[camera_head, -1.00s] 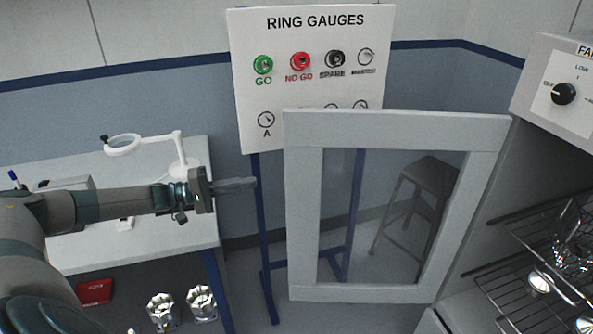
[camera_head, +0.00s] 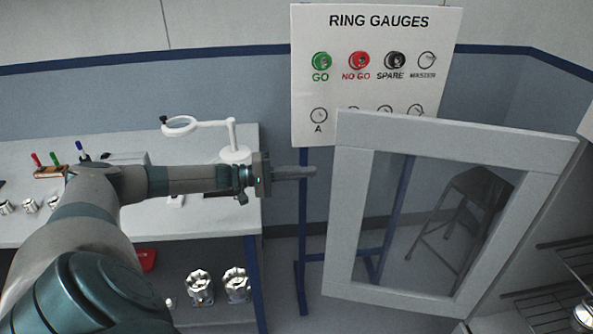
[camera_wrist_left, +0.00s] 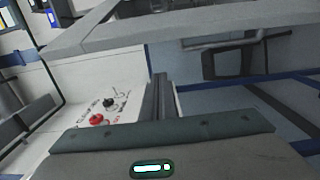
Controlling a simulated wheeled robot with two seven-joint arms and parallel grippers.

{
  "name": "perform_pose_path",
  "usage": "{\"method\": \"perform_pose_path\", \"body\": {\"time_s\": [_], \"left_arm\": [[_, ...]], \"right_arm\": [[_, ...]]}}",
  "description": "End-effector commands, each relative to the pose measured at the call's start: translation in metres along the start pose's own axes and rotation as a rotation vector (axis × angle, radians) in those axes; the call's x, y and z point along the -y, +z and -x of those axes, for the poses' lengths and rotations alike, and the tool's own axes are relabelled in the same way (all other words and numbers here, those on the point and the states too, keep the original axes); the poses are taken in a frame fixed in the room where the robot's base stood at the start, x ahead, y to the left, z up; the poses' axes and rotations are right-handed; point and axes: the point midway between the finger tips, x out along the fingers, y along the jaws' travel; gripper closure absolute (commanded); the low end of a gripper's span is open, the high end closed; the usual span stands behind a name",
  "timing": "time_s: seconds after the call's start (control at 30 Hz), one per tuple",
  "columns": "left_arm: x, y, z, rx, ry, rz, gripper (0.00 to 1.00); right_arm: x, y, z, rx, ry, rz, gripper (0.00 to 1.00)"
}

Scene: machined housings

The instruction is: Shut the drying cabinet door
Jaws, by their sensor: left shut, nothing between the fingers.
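The drying cabinet door (camera_head: 346,205) is a pale grey frame around a clear pane. It stands swung open, to the left of the cabinet. My left gripper (camera_head: 312,171) is shut and empty, its fingers pointing right, just left of the door's free edge in the picture. A small gap shows between them; I cannot tell the depth between them. In the left wrist view, the shut fingers (camera_wrist_left: 160,98) reach forward below a grey frame bar (camera_wrist_left: 150,28), which looks like the door. The right gripper is not in view.
The cabinet's wire racks (camera_head: 555,300) show at the lower right. A ring gauge board (camera_head: 375,85) on blue legs stands behind the door. A stool (camera_head: 470,205) shows through the pane. A workbench (camera_head: 285,140) with a magnifier lamp (camera_head: 233,150) lies left, behind my arm.

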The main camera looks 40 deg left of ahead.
Motion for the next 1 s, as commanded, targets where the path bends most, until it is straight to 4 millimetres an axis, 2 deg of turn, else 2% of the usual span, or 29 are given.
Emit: {"method": "perform_pose_path", "body": {"time_s": [0.1, 0.4, 0.8, 1.0], "left_arm": [[-0.005, 0.001, -0.021, 0.001, 0.004, 0.0, 1.0], [-0.004, 0.001, -0.062, 0.002, 0.003, 0.0, 1.0], [-0.002, 0.031, -0.05, 0.001, -0.001, 0.001, 1.0], [-0.001, 0.038, -0.048, 0.001, -0.001, -0.001, 1.0]], "right_arm": [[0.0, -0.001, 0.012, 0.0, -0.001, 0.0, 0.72], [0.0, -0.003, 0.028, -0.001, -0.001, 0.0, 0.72], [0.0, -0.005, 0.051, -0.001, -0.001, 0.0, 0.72], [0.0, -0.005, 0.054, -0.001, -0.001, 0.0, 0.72]]}}
